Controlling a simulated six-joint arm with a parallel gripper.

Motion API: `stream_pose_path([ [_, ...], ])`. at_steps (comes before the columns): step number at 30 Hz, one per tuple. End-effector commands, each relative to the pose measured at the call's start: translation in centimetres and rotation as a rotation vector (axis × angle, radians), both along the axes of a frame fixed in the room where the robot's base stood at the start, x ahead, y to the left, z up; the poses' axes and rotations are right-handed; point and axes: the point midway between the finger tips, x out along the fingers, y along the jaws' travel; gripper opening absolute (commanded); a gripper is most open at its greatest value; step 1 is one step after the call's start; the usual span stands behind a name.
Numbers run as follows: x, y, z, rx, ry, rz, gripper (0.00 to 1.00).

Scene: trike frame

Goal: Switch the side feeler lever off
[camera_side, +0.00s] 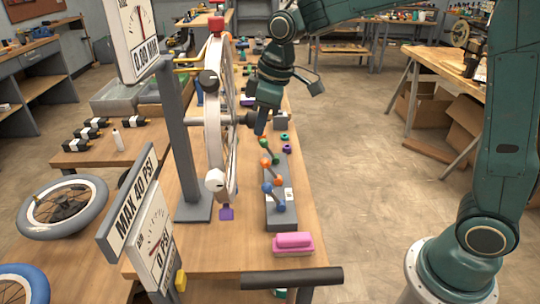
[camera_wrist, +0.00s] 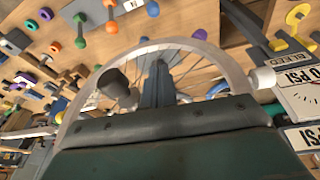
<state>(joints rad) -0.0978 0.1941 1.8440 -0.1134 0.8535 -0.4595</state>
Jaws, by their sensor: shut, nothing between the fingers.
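A grey lever block (camera_side: 279,222) stands on the bench to the right of the wheel. It carries several short levers with green, orange and blue ball ends (camera_side: 265,163). Lever ends also show at the top of the wrist view (camera_wrist: 110,27). I cannot tell which one is the side feeler lever, as labels are too small to read. My gripper (camera_side: 261,128) is shut and empty, pointing down just above the far end of the block, beside the wheel hub. In the wrist view my dark green body fills the bottom and hides the fingertips.
The wheel (camera_side: 214,135) stands upright in a grey stand (camera_side: 180,140), close left of my gripper. A pressure gauge sign (camera_side: 150,225) is at front left. The floor right of the bench is open.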

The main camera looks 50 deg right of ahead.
Motion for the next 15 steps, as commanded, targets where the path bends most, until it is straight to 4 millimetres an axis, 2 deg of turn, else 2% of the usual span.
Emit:
stream_pose_path([
  [8, 0.1, 0.1, -0.6, 0.0, 0.001, -0.001, 0.0],
  [15, 0.6, 0.3, -2.9, 0.0, 0.004, -0.001, 0.0],
])
